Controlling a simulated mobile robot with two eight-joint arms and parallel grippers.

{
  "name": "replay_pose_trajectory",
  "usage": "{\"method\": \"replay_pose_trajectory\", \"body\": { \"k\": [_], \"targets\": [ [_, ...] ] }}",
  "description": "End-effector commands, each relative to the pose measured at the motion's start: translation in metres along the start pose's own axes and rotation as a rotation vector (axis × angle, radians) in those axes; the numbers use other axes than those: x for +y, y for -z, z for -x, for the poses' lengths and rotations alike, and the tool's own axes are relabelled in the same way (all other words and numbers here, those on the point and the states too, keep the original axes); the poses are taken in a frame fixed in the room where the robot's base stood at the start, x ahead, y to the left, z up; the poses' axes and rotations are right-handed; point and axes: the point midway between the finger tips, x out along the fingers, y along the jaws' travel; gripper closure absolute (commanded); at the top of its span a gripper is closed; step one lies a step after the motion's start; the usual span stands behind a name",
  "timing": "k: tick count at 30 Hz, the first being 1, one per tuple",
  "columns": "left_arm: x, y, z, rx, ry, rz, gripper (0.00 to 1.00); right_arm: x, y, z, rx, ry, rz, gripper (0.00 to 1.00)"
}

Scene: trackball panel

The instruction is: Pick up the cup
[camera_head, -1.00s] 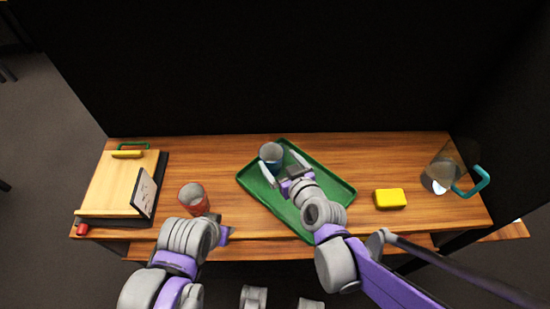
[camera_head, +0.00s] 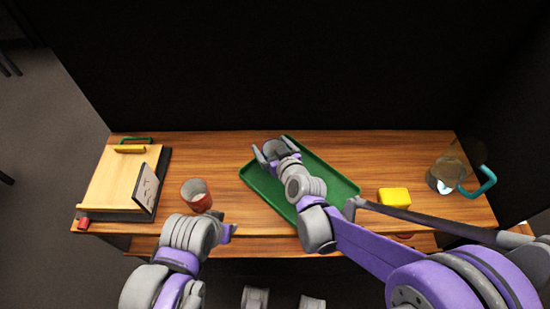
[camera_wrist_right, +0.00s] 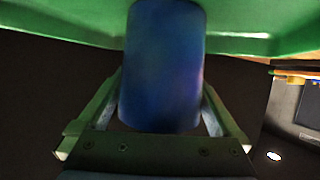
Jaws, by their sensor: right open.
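A blue cup (camera_wrist_right: 163,60) stands between the two fingers of my right gripper (camera_head: 272,150) in the right wrist view. The fingers lie on either side of it and are open. I cannot tell whether either one touches it. In the head view the gripper hides most or all of this cup, at the far left part of the green tray (camera_head: 340,187).
A yellow block (camera_head: 394,197) lies right of the tray. A clear pitcher with a teal handle (camera_head: 483,183) stands at the right end. A wooden board (camera_head: 120,182) and a small upright sign (camera_head: 146,188) are at the left. The back of the wooden table is clear.

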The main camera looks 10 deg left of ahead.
Motion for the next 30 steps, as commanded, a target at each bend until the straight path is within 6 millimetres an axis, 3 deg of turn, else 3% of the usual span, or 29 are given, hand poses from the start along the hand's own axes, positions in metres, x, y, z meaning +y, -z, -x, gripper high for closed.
{"method": "replay_pose_trajectory", "body": {
  "k": [2,13,22,30],
  "targets": [
    [0.000,0.000,0.000,0.000,0.000,0.000,0.64,0.000,0.000,0.000,0.000,0.000,0.000,0.05],
    [0.000,0.000,0.000,0.000,0.000,0.000,0.64,0.000,0.000,0.000,0.000,0.000,0.000,0.72],
    [0.000,0.001,0.001,0.000,0.000,0.000,0.64,0.000,0.006,0.003,0.000,0.000,0.000,0.73],
    [0.000,0.006,0.011,0.004,0.000,0.000,0.64,0.000,0.052,0.022,0.001,0.001,0.001,0.73]
  ]
}}
